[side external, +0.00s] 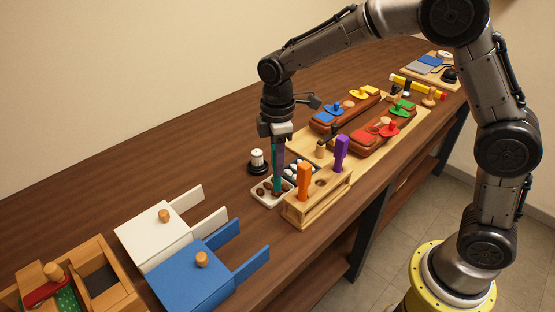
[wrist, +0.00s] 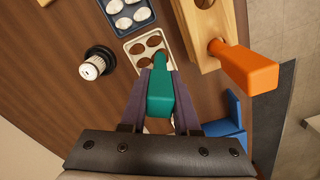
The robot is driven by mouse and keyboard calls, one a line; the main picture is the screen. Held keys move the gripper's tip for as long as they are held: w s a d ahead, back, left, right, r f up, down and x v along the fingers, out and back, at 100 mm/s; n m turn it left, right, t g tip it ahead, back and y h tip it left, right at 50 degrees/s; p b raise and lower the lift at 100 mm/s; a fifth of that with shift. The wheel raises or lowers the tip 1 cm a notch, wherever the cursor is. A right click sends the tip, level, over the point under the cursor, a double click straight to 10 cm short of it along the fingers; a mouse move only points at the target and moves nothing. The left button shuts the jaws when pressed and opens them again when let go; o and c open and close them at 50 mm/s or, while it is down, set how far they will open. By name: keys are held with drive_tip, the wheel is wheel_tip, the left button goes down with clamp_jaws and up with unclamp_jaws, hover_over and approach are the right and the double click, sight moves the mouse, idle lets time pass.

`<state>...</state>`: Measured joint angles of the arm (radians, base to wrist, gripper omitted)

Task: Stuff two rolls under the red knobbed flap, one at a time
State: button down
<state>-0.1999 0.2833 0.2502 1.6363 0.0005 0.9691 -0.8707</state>
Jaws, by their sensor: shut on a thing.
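My gripper (side external: 278,158) points down over the white tray and is shut on a teal-handled tool (wrist: 160,95). The tool's lower end is close to the brown rolls (wrist: 153,41) in the white tray (wrist: 130,47); I cannot tell whether it touches one. The tray also shows in the side view (side external: 262,199), left of the wooden rack. A dark tray beside it holds several white rolls (wrist: 123,22). The red flap (side external: 364,137) lies on the nearer brown padded block (side external: 355,149), well right of my gripper. I cannot see under it.
A wooden rack (side external: 318,207) holds upright orange (side external: 304,181) and purple (side external: 341,152) handles close to the tray. A black-and-white spool (side external: 258,162) stands behind. White (side external: 155,240) and blue (side external: 205,276) boxes lie left. Dark wood is clear at the back.

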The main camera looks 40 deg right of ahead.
drive_tip(key=shift+f, duration=0.1)
drive_tip(key=shift+r, duration=3.55)
drive_tip(key=shift+s+n, duration=0.1)
drive_tip(key=shift+n, duration=0.2)
drive_tip(key=shift+d+r, duration=0.1)
drive_tip(key=shift+r, duration=0.2)
drive_tip(key=w+d+r+m, duration=0.1)
drive_tip(key=d+r+m, duration=0.15)
drive_tip(key=d, duration=1.45)
drive_tip(key=s+d+m, duration=0.2)
drive_tip(key=s+d, duration=0.1)
drive_tip(key=d, duration=0.6)
drive_tip(key=s+d+m, duration=0.2)
drive_tip(key=s+d, duration=0.1)
drive_tip(key=d, duration=0.6)
drive_tip(key=shift+a+f, duration=0.1)
drive_tip(key=shift+f, duration=1.85)
